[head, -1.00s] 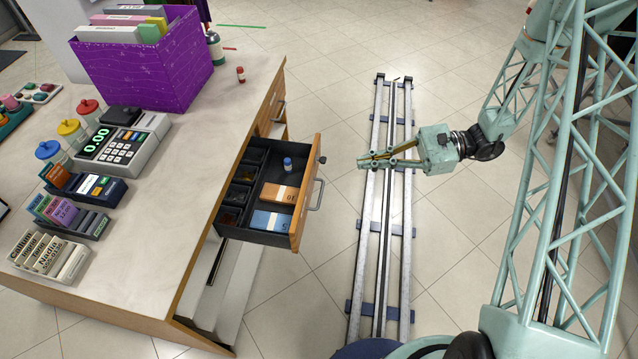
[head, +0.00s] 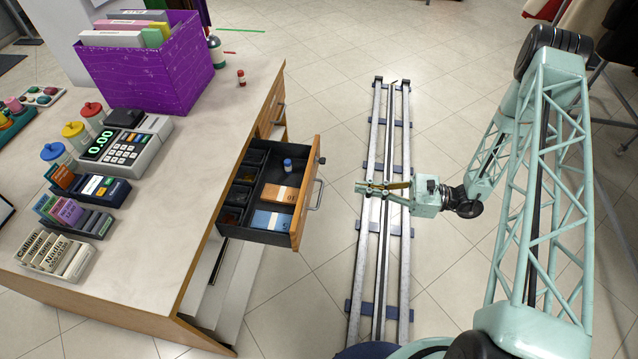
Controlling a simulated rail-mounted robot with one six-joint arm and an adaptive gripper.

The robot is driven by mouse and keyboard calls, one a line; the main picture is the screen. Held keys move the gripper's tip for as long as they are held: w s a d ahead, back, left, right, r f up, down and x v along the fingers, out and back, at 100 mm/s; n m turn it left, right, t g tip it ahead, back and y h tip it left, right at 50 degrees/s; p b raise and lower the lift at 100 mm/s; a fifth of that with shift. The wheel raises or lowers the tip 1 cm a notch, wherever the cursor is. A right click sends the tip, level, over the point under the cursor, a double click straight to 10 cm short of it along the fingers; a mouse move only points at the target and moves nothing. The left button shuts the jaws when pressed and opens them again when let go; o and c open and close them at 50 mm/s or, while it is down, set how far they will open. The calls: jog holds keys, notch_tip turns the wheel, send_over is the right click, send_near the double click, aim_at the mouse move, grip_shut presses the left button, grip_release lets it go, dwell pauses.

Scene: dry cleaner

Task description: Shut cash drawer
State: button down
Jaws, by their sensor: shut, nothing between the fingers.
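The cash drawer (head: 297,229) is pulled out from the right side of the wooden counter. It has a wooden front with a metal handle (head: 316,194) and a dark inside. In it lie an orange banknote bundle (head: 279,197), a blue bundle (head: 271,220), a small blue-capped bottle (head: 288,165) and several dark compartments. My gripper (head: 362,187) is shut and empty. It is to the right of the drawer front, apart from it, over the rail in the picture, with its fingertips pointing left toward the drawer.
The counter (head: 190,190) carries a cash register (head: 125,148), a purple file box (head: 150,62), a card terminal (head: 92,187) and card holders. A red bottle (head: 241,78) stands near its far edge. My rail runs along the floor. Open tiled floor lies between drawer and rail.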

aim_at(310, 181)
jog(key=shift+f, duration=0.35)
jog(key=shift+a, duration=0.1)
jog(key=shift+w+a+b, duration=0.4)
jog(key=shift+a, duration=1.65)
jog(key=shift+w+a+b, duration=0.4)
jog(key=shift+w+a, duration=0.05)
jog(key=shift+a, duration=1.65)
jog(key=shift+w+a+b, duration=0.4)
jog(key=shift+a, duration=1.65)
jog(key=shift+w+a, duration=0.15)
jog(key=shift+a, duration=0.4)
jog(key=shift+a, duration=0.1)
